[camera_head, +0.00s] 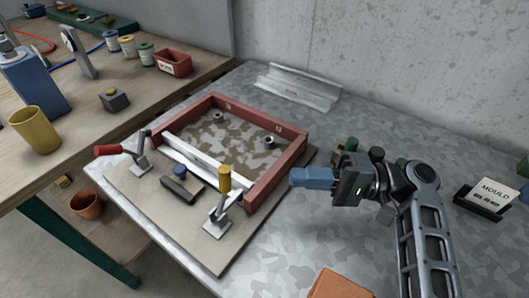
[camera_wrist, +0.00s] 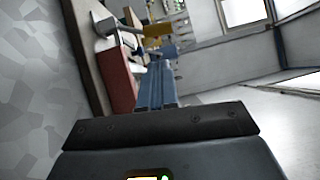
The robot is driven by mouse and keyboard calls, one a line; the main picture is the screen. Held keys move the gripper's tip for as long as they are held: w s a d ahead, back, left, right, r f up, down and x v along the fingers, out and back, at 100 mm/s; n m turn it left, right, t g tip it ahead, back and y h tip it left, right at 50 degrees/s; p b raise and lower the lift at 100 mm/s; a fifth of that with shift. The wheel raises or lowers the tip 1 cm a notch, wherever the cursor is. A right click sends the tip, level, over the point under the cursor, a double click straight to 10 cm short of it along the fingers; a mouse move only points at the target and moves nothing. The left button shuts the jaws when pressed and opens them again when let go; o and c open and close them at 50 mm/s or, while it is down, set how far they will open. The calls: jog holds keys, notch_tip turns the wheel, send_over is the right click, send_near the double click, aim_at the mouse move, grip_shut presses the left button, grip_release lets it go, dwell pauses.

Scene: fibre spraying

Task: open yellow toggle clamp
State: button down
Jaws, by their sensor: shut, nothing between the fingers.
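The yellow toggle clamp (camera_head: 219,203) stands upright at the front right of the board, its yellow handle pointing up and its metal base on the board. In the wrist view a yellow handle (camera_wrist: 158,30) shows beyond my fingers. The red-handled toggle clamp (camera_head: 132,149) is at the left, its handle lying out to the left. My gripper (camera_head: 296,178) is shut and empty, its blue fingers pointing left, to the right of the yellow clamp and apart from it. In the wrist view my blue fingers (camera_wrist: 156,88) are together.
A red mould frame (camera_head: 278,178) with a metal bar (camera_head: 205,160) lies on the board (camera_head: 190,225). A dark block (camera_head: 180,189) sits beside the yellow clamp. An orange block (camera_head: 338,285) is at the front.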

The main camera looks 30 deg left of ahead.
aim_at(226, 189)
jog(key=shift+w, duration=0.1)
jog(key=shift+a, duration=0.1)
jog(key=p+x, duration=0.3)
jog(key=x, duration=0.5)
jog(key=shift+a+r, duration=0.1)
jog(key=shift+a, duration=0.05)
jog(key=shift+x, duration=0.8)
jog(key=shift+b, duration=0.3)
